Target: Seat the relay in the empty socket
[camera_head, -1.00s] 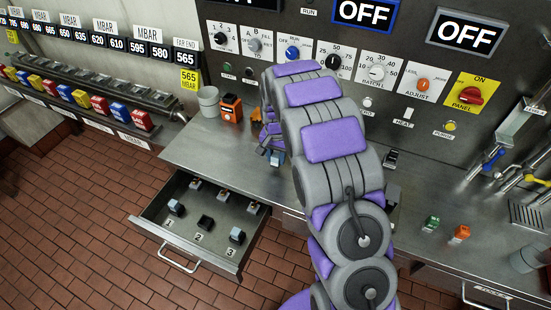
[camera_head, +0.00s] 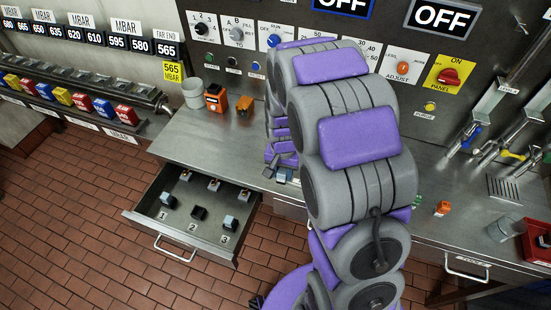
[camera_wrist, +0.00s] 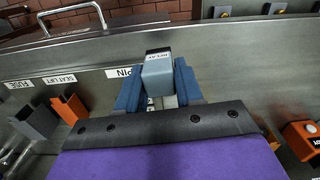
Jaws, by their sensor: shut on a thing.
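My gripper (camera_wrist: 158,85) is shut on a grey relay (camera_wrist: 157,72) with a dark labelled top, held between its blue fingers in the wrist view. In the head view my purple-and-grey arm hides much of my gripper; the blue-grey relay (camera_head: 284,177) shows at its end, over the counter's front edge, right of the open drawer (camera_head: 140,212). The drawer's front row has a relay (camera_head: 168,199) by label 1, a black, empty-looking socket (camera_head: 199,212) by label 2 and a relay (camera_head: 230,223) by label 3. My gripper is apart from the drawer.
Small orange-topped parts (camera_head: 214,185) stand in the drawer's back row. Orange boxes (camera_head: 215,103) and a grey cup (camera_head: 192,94) stand on the counter behind. Orange (camera_wrist: 70,106) and grey (camera_wrist: 34,121) holders stand at left in the wrist view. The counter above the drawer is clear.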

